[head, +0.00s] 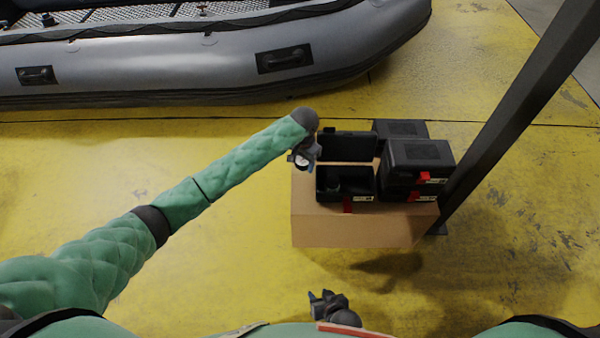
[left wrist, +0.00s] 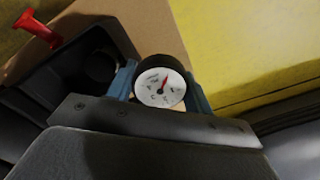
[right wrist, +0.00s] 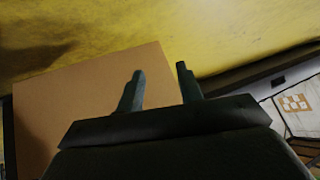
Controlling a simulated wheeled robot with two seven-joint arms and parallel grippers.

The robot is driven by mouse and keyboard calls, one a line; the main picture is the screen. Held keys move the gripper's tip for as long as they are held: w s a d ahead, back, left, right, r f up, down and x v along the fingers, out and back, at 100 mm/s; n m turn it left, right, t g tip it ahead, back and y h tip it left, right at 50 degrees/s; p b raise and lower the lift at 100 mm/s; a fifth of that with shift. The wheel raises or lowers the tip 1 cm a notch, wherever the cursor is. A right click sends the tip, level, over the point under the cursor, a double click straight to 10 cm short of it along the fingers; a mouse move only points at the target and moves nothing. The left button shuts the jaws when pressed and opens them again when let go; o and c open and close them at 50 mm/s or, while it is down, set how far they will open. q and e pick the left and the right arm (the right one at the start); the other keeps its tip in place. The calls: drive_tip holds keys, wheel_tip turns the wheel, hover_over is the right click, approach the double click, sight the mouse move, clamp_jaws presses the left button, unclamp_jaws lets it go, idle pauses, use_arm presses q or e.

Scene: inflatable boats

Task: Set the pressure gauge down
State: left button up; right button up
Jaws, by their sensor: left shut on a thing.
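The pressure gauge (left wrist: 160,88) has a white dial with a red needle and a black rim. My left gripper (left wrist: 160,85) is shut on it, with a blue finger on each side. In the head view the gauge (head: 303,160) shows small and pale at my left gripper (head: 305,155), just left of the open black case (head: 345,185), over the left part of the cardboard box (head: 350,229). I cannot tell whether the gauge touches the box. My right gripper (right wrist: 160,88) is open and empty in the right wrist view. It also shows low in the head view (head: 318,298), in front of the box.
More black cases (head: 417,155) with red latches stand on the right of the box. A dark post (head: 520,105) rises beside them. A grey inflatable boat (head: 180,62) lies behind. The yellow floor (head: 225,265) left of the box is clear.

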use_arm(q)
hover_over(303, 183)
wheel_tip(303, 183, down, 7)
drive_tip(key=shift+a+r+b, duration=0.1)
drive_tip(key=shift+r+b, duration=0.1)
drive_tip(key=shift+b, duration=0.25)
wheel_tip(303, 183, down, 3)
drive_tip(key=shift+r, duration=0.1)
use_arm(e)
drive_tip(key=shift+w+a+r+t, duration=0.15)
drive_tip(key=shift+w+t, duration=0.25)
drive_tip(key=shift+w, duration=0.5)
use_arm(q)
drive_tip(key=shift+f, duration=0.25)
use_arm(e)
drive_tip(key=shift+s, duration=0.1)
